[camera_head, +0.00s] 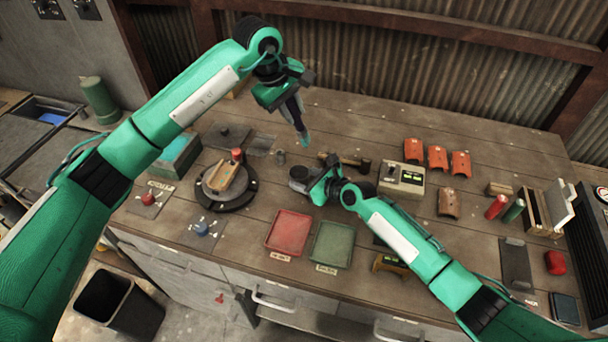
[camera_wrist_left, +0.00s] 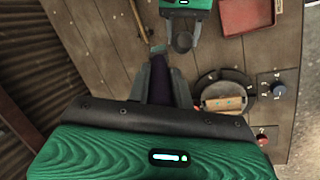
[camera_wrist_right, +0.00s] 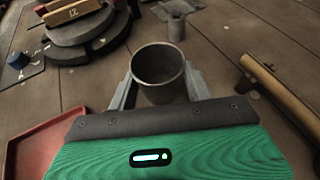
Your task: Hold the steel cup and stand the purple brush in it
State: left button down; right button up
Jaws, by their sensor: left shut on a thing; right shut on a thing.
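The steel cup (camera_head: 298,173) is upright, with my right gripper (camera_head: 314,184) shut around its sides. In the right wrist view the cup (camera_wrist_right: 158,76) stands between both fingers, its open mouth up and nothing visible inside. My left gripper (camera_head: 289,103) is shut on the purple brush (camera_head: 303,138), which hangs down above the table with its pale teal end lowest. In the left wrist view the purple brush (camera_wrist_left: 160,78) lies between the fingers. The brush is apart from the cup, which appears just beyond its tip.
A round black turntable (camera_head: 238,194) holds a wooden piece on the left. Red (camera_head: 289,233) and green (camera_head: 332,245) trays lie in front. A hammer (camera_head: 345,161) and small metal post (camera_head: 280,157) lie behind the cup. A display box (camera_head: 401,180) stands to the right.

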pick_arm(q)
jog(key=shift+s+d+f+g+y, duration=0.2)
jog(key=shift+d+f+g+y, duration=0.25)
jog(key=shift+f+y, duration=0.75)
notch_tip(320, 180, down, 10)
jog(key=shift+r, duration=0.15)
dwell(0.4)
jog(key=c, duration=1.2)
grip_release()
jog(key=shift+s, duration=0.1)
jog(key=shift+o, duration=0.2)
